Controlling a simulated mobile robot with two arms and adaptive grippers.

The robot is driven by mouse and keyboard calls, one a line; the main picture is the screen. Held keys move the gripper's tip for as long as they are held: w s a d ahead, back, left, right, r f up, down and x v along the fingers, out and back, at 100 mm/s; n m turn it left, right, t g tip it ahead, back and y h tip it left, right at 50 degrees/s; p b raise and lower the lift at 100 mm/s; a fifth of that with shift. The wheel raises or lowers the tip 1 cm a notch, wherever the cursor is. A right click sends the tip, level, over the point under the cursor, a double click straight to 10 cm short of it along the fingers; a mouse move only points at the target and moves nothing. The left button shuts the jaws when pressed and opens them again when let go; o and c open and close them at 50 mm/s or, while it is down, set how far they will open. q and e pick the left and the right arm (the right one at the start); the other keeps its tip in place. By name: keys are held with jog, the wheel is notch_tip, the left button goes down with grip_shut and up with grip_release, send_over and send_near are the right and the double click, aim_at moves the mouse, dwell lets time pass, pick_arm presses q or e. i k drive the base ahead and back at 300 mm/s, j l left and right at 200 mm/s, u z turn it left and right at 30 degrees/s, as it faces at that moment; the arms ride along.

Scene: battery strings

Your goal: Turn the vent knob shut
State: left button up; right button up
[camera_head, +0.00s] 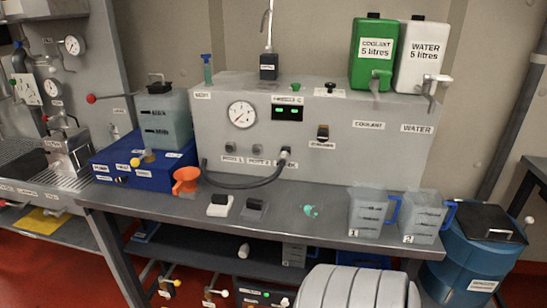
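No knob can be read for certain as the vent knob, because most labels are too small. A black star-shaped knob (330,87) sits on top of the grey console (400,155), beside a white label. A blue T-shaped handle (206,62) stands on a teal stem at the console's top left. A small green knob (295,87) is just left of the black one. Whether any of them is open or shut cannot be told. Neither of my grippers is in view.
A green coolant can (375,48) and a white water can (424,50) stand on the console's right. Two jugs (367,212) (421,215), an orange funnel (186,180) and a black hose (245,184) are on the bench (300,235). A blue drum (470,262) stands at the right.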

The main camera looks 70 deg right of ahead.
aim_at(206, 56)
jog(key=z, duration=1.8)
